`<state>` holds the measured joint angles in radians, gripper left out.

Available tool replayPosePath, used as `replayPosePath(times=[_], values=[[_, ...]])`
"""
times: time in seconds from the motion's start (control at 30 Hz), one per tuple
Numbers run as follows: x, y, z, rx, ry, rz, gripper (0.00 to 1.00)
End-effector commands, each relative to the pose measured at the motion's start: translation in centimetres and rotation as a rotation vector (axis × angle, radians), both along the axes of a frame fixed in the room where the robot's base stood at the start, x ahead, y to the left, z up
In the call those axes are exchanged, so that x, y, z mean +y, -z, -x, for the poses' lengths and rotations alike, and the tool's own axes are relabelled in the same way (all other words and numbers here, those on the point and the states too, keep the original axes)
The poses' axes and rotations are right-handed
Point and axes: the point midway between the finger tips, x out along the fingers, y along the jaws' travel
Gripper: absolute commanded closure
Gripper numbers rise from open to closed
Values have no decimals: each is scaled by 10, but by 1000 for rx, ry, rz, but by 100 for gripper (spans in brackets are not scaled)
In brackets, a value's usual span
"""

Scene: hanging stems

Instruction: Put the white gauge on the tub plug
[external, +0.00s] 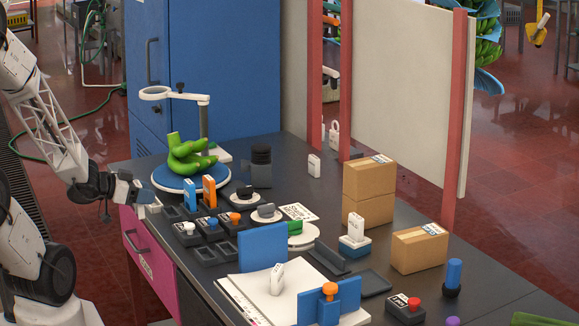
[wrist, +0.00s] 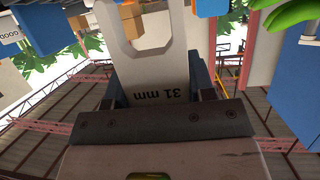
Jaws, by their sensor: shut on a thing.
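My gripper (external: 148,206) is at the left, beside the near-left edge of the dark table, above the pink drawer side. It is shut on the white gauge, a flat plate with a large opening and "31 mm" printed on it, clear in the wrist view (wrist: 158,72). In the external view the gauge is small and hard to make out. Small plugs with a white top (external: 187,228), a blue top (external: 212,222) and an orange top (external: 234,217) sit in black trays right of my gripper. I cannot tell which piece is the tub plug.
Blue (external: 190,194) and orange (external: 209,190) upright gauges stand behind the trays. Green bananas (external: 188,160) rest on a round blue stand, with a ring-topped post (external: 204,120) behind. Cardboard boxes (external: 369,180) stand at the right. A white gauge-like piece (external: 276,279) stands on a white board.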

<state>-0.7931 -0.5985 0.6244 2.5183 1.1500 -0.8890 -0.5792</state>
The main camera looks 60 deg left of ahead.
Motion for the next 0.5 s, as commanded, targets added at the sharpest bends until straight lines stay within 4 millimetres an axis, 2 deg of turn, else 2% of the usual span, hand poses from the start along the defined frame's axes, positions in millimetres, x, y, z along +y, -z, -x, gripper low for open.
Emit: replayPosePath(times=[0.5], values=[[-22, -23, -81, 1, 172, 0, 75]])
